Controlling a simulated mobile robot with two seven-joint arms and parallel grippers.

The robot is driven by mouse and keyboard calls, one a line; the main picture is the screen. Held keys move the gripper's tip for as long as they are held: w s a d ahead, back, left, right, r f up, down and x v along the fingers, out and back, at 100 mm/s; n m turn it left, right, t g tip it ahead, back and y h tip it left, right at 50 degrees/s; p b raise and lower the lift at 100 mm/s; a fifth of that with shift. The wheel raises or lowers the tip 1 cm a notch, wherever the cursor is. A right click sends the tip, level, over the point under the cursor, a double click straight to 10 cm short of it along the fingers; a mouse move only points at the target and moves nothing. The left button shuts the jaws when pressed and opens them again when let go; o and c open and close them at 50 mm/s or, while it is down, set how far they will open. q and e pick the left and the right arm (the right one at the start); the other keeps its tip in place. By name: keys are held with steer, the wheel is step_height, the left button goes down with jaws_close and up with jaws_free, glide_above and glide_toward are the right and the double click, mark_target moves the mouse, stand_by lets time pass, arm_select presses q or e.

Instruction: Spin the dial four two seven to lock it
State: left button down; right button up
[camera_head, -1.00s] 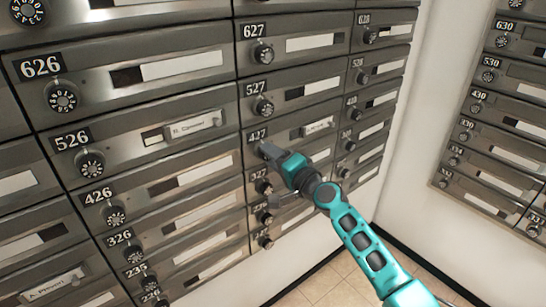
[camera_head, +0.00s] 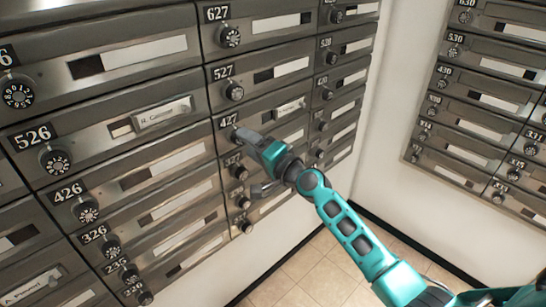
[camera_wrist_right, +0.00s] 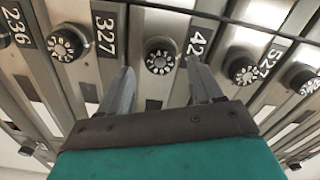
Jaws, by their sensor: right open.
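The dial of mailbox 427 (camera_wrist_right: 160,58) is a round black knob with white marks, beside its 427 label (camera_head: 228,121), which is partly cut by a finger in the right wrist view. My right gripper (camera_head: 248,159) is open in front of the mailbox wall. In the right wrist view its two grey fingers (camera_wrist_right: 159,75) sit on either side of the 427 dial, with the dial showing beyond their tips. I cannot tell whether a finger touches it. In the head view the upper finger mostly hides this dial. The dial's setting is too small to read. My left gripper is not in view.
The 527 dial (camera_head: 234,91) sits above and the 327 dial (camera_head: 238,172) below, close to my fingers. A nameplate (camera_head: 290,106) sticks out on the 427 row. More mailboxes (camera_head: 485,100) hang on the right wall. The tiled floor (camera_head: 305,262) at the lower middle is clear.

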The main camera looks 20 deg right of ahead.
steer(key=v, duration=1)
steer(key=shift+s, duration=0.3)
steer(key=shift+d, duration=0.1)
steer(key=s+a+f+n+g+h, duration=0.2)
steer(key=s+f+n, duration=0.4)
steer(key=s+f, duration=0.4)
steer(key=s+a+f+n+g+h, duration=0.2)
steer(key=s+f+n, duration=0.4)
steer(key=s+f, duration=0.4)
steer(key=shift+s+a+f+n+g, duration=0.2)
steer(key=shift+a+f+n+g, duration=0.15)
steer(key=shift+a+g, duration=0.6)
